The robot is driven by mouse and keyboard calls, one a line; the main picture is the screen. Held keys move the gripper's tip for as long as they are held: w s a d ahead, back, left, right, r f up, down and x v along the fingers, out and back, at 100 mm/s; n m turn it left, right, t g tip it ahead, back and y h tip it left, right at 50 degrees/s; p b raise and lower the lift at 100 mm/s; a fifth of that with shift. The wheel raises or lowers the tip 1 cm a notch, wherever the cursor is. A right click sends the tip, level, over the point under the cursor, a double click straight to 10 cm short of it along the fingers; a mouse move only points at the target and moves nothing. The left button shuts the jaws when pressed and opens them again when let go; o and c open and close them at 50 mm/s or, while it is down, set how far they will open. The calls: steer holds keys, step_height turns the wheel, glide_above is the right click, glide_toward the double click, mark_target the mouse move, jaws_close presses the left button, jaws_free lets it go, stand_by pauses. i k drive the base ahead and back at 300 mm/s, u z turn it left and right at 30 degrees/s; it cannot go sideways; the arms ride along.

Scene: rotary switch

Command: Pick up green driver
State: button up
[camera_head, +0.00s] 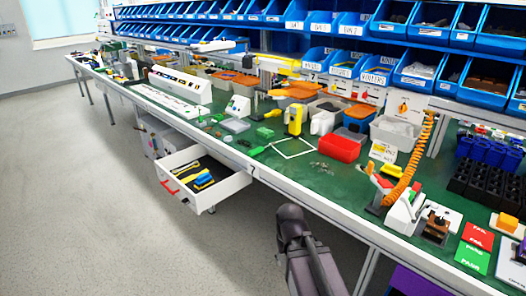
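Several small green items lie on the green bench top, and I cannot tell for certain which is the green driver. Dark grey links of my own arm show at the bottom centre, in front of the bench. My gripper cannot be made out.
An open white drawer (222,187) with yellow and black tools juts out below the bench (330,201). A yellow device (295,117), a red bin (339,148) and a coiled orange hose (412,160) stand on top. Blue bins line the shelves. Floor at left is clear.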

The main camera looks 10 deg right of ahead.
mark_target(254, 152)
steer(key=u, duration=0.05)
steer(key=i, duration=1)
steer(key=z, duration=0.05)
